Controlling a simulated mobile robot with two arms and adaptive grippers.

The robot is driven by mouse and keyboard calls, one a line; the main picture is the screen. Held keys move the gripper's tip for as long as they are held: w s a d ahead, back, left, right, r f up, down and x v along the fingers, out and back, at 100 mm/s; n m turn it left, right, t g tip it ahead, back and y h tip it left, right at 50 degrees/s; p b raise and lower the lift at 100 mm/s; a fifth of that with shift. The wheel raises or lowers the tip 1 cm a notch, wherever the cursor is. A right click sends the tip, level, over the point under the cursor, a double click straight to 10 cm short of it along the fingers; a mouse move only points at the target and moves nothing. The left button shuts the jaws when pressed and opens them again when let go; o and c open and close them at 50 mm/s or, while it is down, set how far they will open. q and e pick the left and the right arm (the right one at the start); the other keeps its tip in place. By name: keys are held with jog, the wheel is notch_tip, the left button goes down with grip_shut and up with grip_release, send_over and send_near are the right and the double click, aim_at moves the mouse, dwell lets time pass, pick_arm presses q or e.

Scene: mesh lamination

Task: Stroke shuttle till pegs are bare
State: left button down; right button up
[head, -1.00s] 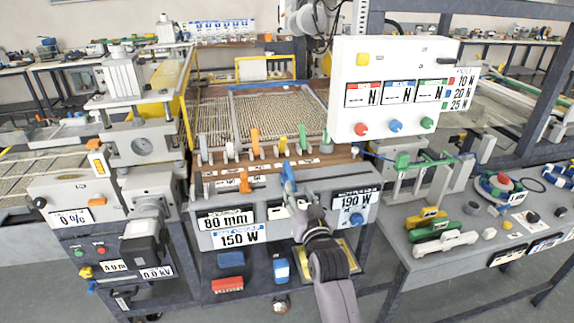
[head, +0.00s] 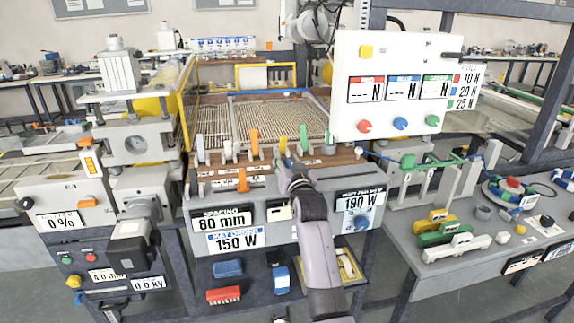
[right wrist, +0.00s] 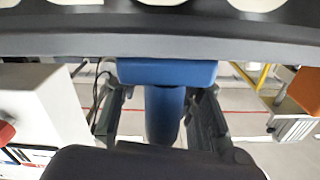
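My right gripper (head: 291,176) is at the front rail of the bench, in front of the pegs. In the right wrist view, a blue handle (right wrist: 165,115) with a wide blue block (right wrist: 168,72) at its far end lies between the fingers (right wrist: 165,98). The fingers stand apart, with a gap visible on the left of the handle. In the head view my gripper hides most of this blue part. An orange peg (head: 254,141), a yellow peg (head: 283,143) and a green peg (head: 303,138) stand upright on the rail. I cannot identify the shuttle. My left gripper is out of view.
A tan mesh (head: 282,115) lies behind the pegs. A white panel (head: 390,55) with red, blue and green knobs rises at the right. A grey press (head: 137,145) stands left. The right side table (head: 420,280) holds coloured blocks. A red brush (head: 224,295) lies below.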

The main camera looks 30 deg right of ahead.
jog(key=shift+c, duration=0.4)
grip_shut()
dwell(0.4)
